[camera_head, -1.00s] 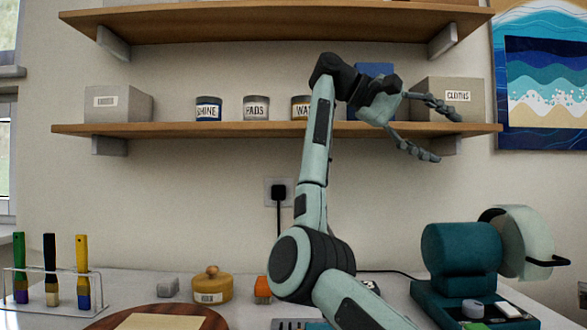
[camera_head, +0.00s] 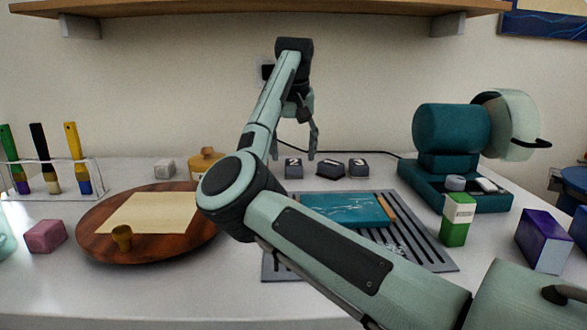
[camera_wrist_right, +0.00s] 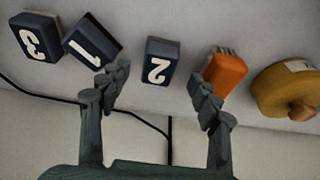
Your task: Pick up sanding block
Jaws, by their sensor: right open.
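Three dark grey blocks with white numbers stand in a row at the back of the table. Block 2 (camera_head: 293,170) is on the left, block 1 (camera_head: 331,170) in the middle and block 3 (camera_head: 357,168) on the right. In the right wrist view block 2 (camera_wrist_right: 160,62) lies in line with the gap between my fingers, with block 1 (camera_wrist_right: 92,40) and block 3 (camera_wrist_right: 36,38) to its left. My right gripper (camera_head: 293,150) is open and empty, above and near block 2. It also shows in the right wrist view (camera_wrist_right: 160,88). My left gripper is out of view.
A small grey block (camera_head: 164,168) and a pink block (camera_head: 46,236) lie further left. A slotted grey mat (camera_head: 432,245) is in front. A teal machine (camera_head: 450,130) stands right.

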